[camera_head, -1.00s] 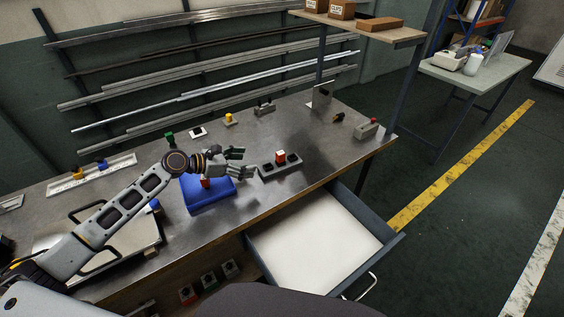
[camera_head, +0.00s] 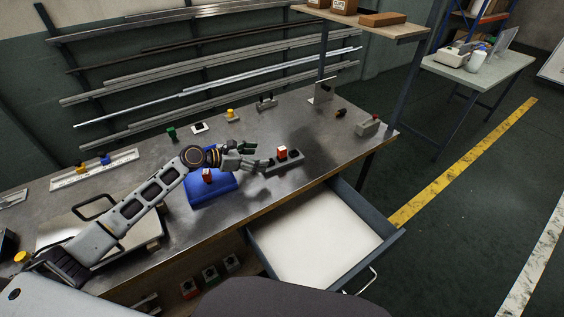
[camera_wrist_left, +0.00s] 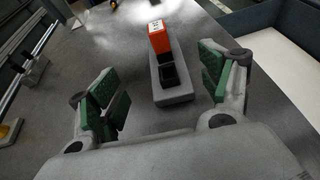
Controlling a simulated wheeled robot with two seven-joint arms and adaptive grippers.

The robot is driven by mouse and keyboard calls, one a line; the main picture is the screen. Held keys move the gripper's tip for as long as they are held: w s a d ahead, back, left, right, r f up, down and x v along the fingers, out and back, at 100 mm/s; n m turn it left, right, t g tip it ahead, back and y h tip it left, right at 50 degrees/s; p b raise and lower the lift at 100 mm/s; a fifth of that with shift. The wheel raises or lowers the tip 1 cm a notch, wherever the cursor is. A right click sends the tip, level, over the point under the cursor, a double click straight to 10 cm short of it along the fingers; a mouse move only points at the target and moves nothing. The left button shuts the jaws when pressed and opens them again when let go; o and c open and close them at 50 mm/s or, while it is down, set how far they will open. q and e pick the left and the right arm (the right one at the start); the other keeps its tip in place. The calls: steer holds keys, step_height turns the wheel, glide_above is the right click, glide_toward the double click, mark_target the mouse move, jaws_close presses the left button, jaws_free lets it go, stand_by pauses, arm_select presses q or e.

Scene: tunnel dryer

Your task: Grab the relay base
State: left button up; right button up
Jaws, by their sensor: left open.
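The relay base, a grey block (camera_head: 291,162) with dark sockets and a red-orange relay (camera_head: 282,152) standing in it, sits on the metal bench just beyond my left gripper. My left gripper (camera_head: 257,155) is open and empty, with its fingers by the near left end of the base. In the left wrist view the base (camera_wrist_left: 177,98) lies ahead, between the two green-padded fingers (camera_wrist_left: 162,84), with gaps on both sides. The red-orange relay (camera_wrist_left: 159,38) stands toward its far end. My right gripper is not in view.
A blue block (camera_head: 212,190) with a red piece (camera_head: 207,175) lies under my left forearm. An open drawer (camera_head: 315,245) juts out below the bench front. Several small fixtures stand along the back, including a grey block (camera_head: 369,126) at the right.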

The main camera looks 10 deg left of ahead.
mark_target(278, 157)
arm_select(q)
steer(key=shift+w+d+f, duration=0.15)
steer(key=shift+w+d, duration=0.2)
steer(key=shift+d, duration=0.05)
steer(key=shift+x, duration=1.2)
steer(key=shift+w+d+f, duration=0.2)
steer(key=shift+d, duration=0.05)
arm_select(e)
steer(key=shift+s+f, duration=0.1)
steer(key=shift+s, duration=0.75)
arm_select(q)
steer(key=shift+d, duration=0.1)
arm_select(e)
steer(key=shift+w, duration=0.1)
